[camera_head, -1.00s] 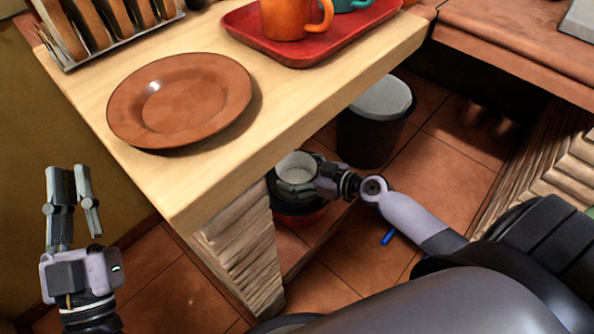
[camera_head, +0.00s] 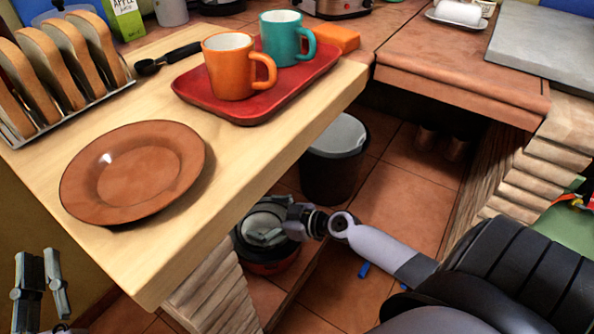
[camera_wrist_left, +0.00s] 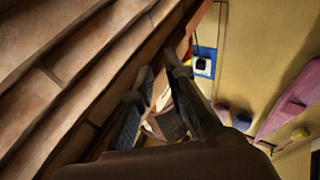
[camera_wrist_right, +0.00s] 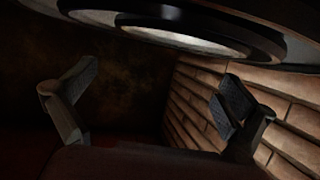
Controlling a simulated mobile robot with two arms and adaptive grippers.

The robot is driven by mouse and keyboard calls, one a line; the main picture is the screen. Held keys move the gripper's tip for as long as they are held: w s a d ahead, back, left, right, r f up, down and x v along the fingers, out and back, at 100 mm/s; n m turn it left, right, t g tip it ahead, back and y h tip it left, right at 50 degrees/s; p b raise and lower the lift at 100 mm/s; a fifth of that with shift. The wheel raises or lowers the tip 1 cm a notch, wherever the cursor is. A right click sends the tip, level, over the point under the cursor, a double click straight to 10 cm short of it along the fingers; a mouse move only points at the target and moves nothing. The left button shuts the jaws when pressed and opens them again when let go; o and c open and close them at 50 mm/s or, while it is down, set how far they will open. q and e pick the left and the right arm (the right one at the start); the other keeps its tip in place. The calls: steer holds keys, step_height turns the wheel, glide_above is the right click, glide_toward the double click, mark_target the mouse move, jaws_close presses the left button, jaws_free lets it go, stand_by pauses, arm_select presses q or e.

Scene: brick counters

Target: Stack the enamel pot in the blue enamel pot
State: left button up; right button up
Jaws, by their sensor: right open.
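In the head view a grey-white enamel pot (camera_head: 268,214) shows low beside the wooden counter, with a dark round rim around or under it and a red round body (camera_head: 268,268) below. I cannot make out a blue pot or tell how deep the pale pot sits. In the right wrist view a dark round rim (camera_wrist_right: 200,22) with a pale patch spans the top, above the spread fingers. My left gripper (camera_head: 41,258) is open and empty left of the counter.
The counter (camera_head: 215,170) holds a brown plate (camera_head: 110,200), a toast rack, and a red tray (camera_head: 245,115) with orange and teal mugs. A grey-lidded bin (camera_head: 335,165) stands on the floor behind my right gripper. A small blue object (camera_head: 364,269) lies on the floor.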

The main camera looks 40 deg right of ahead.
steer(key=v, duration=1.2)
steer(key=shift+r, duration=0.4)
arm_select(q)
steer(key=shift+w+f, duration=0.1)
arm_select(e)
steer(key=shift+d, duration=0.1)
